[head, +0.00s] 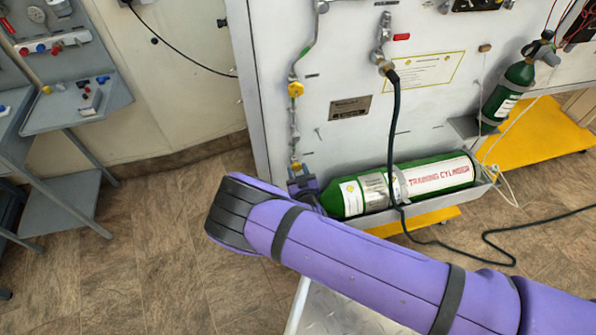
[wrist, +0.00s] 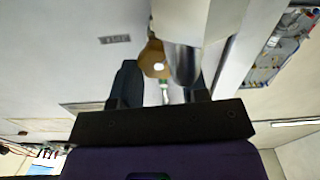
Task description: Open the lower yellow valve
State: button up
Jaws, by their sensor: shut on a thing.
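The valve's exact turn angle cannot be told. An upper yellow valve (head: 296,89) is on the same pipe, well above my gripper.
A green training cylinder (head: 436,177) lies in a tray right of my gripper. A dark hose (head: 396,130) hangs in front of it and runs along the floor. A grey bench (head: 95,100) stands at the left. Floor between bench and panel is clear.

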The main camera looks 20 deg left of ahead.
jog(key=shift+n, duration=0.8)
jog(key=o, duration=0.9)
jog(key=shift+o, duration=0.2)
jog(key=shift+s, duration=0.1)
jog(key=v, duration=1)
jog(key=shift+s+d, duration=0.25)
jog(key=shift+f, duration=0.1)
